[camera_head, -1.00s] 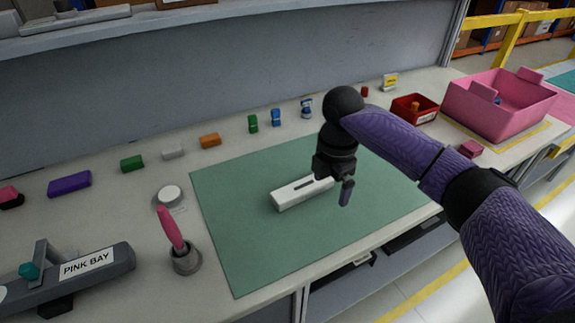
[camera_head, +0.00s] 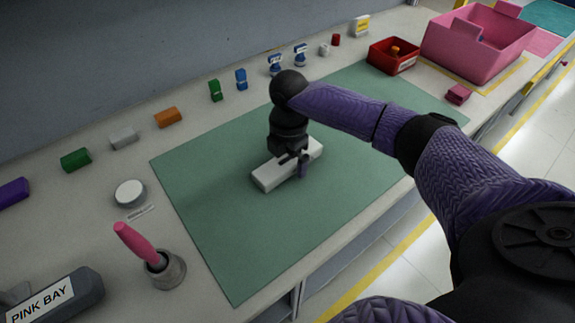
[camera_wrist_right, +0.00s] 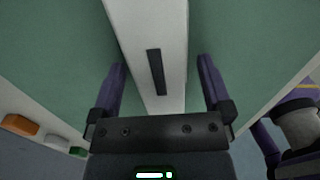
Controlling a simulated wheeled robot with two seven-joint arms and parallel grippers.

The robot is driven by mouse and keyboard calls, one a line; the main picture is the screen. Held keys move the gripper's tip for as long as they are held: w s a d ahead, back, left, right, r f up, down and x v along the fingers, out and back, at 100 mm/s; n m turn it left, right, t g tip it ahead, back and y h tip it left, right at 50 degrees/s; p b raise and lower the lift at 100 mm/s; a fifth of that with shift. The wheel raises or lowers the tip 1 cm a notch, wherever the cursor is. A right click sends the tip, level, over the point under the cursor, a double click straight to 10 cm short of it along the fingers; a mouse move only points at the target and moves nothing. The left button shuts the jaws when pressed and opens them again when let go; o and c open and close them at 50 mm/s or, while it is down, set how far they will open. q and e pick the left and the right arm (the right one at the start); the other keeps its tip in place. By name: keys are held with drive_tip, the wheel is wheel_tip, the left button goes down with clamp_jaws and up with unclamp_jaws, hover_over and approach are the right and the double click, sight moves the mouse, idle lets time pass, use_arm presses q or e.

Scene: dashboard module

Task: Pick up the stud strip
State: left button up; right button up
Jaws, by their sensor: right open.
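A long white bar (camera_head: 268,177) lies on the green mat, with a narrow dark strip or slot along its top; it is the only strip-like thing under my gripper, and I cannot make out studs. My right gripper (camera_head: 292,170) points down at the bar and partly hides it. In the right wrist view the open fingers (camera_wrist_right: 161,70) stand on either side of the white bar (camera_wrist_right: 148,28), with green mat showing between each finger and the bar. The dark strip (camera_wrist_right: 156,72) lies between the fingers. My left gripper is not in view.
The green mat (camera_head: 225,235) is otherwise clear. Small coloured blocks, including a green one (camera_head: 75,160) and an orange one (camera_head: 168,117), line the back. A grey cup (camera_head: 168,270) with a pink-handled tool stands at front left. A red bin (camera_head: 393,62) and pink crate (camera_head: 465,50) stand right.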

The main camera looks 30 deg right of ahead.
drive_tip(key=c, duration=1.3)
drive_tip(key=shift+r, duration=0.1)
